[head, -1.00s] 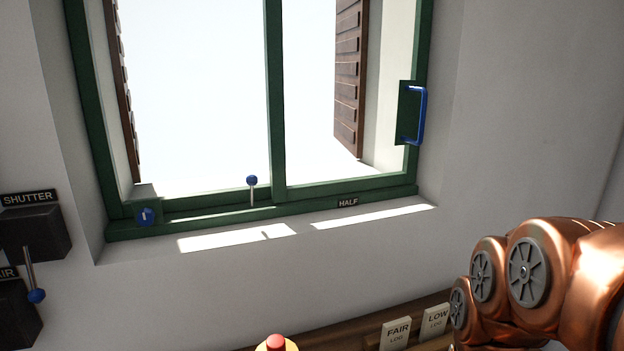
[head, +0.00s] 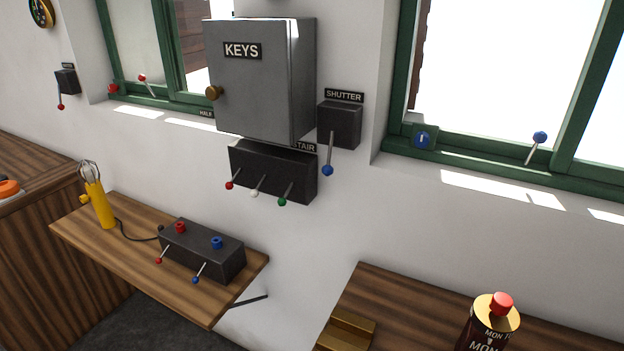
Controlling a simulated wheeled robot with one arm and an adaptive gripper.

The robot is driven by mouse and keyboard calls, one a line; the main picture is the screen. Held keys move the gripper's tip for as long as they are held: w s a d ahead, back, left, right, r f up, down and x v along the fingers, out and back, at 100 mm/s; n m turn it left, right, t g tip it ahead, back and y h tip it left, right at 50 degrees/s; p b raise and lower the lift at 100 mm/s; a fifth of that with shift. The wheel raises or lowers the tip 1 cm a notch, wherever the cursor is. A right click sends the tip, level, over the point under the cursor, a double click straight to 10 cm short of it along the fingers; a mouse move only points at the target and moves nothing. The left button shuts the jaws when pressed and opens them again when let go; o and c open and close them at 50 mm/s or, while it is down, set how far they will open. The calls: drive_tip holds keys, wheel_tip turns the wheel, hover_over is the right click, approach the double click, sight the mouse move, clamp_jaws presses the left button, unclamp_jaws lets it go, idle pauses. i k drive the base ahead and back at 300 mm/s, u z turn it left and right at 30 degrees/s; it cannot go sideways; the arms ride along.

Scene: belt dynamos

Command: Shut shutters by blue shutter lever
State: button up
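The blue shutter lever (head: 328,168) hangs down from a dark box (head: 339,124) on the wall under a SHUTTER label (head: 344,96). Its blue ball is at the lower end. To its right is a green-framed window (head: 397,95) with a blue knob (head: 423,140) and a blue-tipped rod (head: 538,140) on its lower frame. A strip of brown shutter (head: 418,55) stands open at that window's left side, with bright sky beside it. The window's right part is cut off by the picture edge. My gripper is not in view.
A grey KEYS cabinet (head: 245,90) hangs left of the lever, above a STAIR box (head: 272,172) with several coloured levers. Below are a wooden shelf (head: 120,245) with a two-lever box (head: 203,248) and a desk (head: 400,300) with a red-topped can (head: 490,325). Another window (head: 175,50) is at left.

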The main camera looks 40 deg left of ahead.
sight(328, 170)
drive_tip(key=u, duration=0.75)
drive_tip(key=k, duration=0.8)
drive_tip(key=u, duration=0.8)
drive_tip(key=k, duration=0.6)
drive_tip(key=u, duration=0.55)
drive_tip(key=i, duration=1.6)
drive_tip(key=z, duration=0.25)
